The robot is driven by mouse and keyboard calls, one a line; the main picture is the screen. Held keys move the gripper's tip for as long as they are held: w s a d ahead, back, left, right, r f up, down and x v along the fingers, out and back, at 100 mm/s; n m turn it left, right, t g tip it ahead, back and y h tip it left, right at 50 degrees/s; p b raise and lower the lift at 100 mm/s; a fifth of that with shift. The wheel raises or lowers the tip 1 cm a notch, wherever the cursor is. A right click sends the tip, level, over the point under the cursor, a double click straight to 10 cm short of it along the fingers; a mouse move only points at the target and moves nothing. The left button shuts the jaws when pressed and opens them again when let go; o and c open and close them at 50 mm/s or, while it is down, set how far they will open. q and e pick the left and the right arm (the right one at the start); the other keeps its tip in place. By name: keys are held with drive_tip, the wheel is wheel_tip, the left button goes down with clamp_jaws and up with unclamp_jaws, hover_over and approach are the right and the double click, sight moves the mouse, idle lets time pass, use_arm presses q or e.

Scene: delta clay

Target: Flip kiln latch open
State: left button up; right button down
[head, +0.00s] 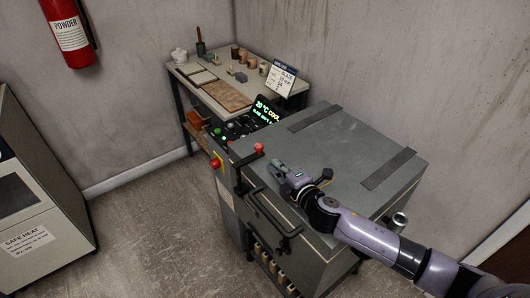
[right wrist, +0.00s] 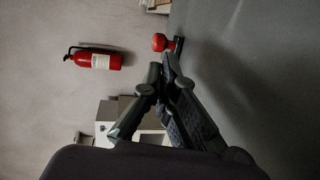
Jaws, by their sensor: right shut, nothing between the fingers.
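The kiln (head: 330,155) is a grey box with a flat lid and dark strips on top. Its latch (head: 259,148) shows as a red knob on a dark mount at the left front corner of the lid. In the right wrist view the red knob (right wrist: 160,42) stands just beyond my fingertips. My right gripper (head: 279,167) is over the lid's front edge, a little right of the knob. In the wrist view its fingers (right wrist: 160,76) are closed together, empty and apart from the knob. My left gripper is not in view.
A red and yellow button (head: 215,163) and a lit control panel (head: 262,112) sit left of the lid. A black handle (head: 285,240) is on the kiln's front. A side table (head: 225,95) with pots stands behind. Open floor (head: 150,235) lies left.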

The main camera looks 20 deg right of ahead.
sight(261, 150)
drive_tip(key=x, duration=0.6)
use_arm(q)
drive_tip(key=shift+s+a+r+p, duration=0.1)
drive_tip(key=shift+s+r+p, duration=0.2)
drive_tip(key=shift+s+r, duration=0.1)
use_arm(e)
drive_tip(key=shift+x, duration=0.9)
drive_tip(key=shift+d, duration=0.1)
